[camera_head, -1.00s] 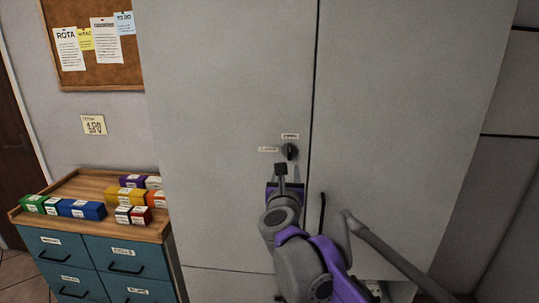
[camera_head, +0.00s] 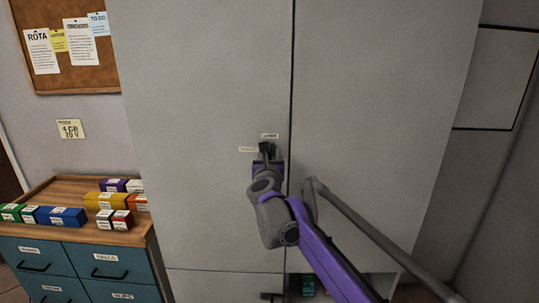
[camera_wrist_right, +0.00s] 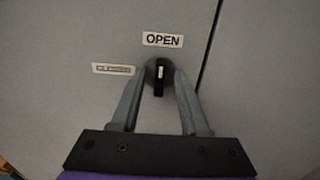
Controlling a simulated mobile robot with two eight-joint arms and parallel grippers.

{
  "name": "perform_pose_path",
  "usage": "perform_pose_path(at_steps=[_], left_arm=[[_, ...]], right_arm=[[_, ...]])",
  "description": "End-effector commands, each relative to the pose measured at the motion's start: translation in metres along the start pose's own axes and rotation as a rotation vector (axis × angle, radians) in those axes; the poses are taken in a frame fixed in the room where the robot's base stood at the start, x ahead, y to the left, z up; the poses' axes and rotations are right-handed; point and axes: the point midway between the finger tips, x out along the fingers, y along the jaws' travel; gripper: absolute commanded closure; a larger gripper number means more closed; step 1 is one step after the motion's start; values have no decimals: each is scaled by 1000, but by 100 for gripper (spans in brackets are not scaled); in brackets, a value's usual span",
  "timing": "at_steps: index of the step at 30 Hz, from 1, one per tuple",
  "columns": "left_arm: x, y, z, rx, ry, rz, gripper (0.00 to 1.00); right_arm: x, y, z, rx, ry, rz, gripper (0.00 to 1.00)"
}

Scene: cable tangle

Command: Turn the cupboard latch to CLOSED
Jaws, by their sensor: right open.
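The cupboard latch (camera_wrist_right: 160,76) is a dark round knob with a pale upright bar, on the grey cupboard door (camera_head: 210,90). In the right wrist view its bar stands upright, in line with the OPEN label (camera_wrist_right: 163,40) above it. The CLOSED label (camera_wrist_right: 113,69) is to its left. My right gripper (camera_wrist_right: 161,84) is open, with one finger on each side of the latch. I cannot tell whether the fingers touch it. In the head view the right gripper (camera_head: 267,151) hides most of the latch. My left gripper is not in view.
A teal drawer unit (camera_head: 110,265) with a wooden top carries several coloured boxes (camera_head: 68,216) at the left. A cork board (camera_head: 85,75) hangs above it. A dark gap between the cupboard doors (camera_head: 291,100) runs just right of the latch.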

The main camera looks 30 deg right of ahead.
Motion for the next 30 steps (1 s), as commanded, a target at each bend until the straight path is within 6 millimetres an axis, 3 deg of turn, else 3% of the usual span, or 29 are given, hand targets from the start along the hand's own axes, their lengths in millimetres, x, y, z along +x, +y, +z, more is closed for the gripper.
perform_pose_path(at_steps=[2, 9, 22, 30], left_arm=[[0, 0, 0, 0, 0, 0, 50], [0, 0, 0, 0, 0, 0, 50], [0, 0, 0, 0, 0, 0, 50], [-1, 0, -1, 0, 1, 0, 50]], right_arm=[[0, 0, 0, 0, 0, 0, 57], [0, 0, 0, 0, 0, 0, 100], [0, 0, 0, -13, 0, 0, 100], [0, 1, 0, -125, 0, 0, 100]])
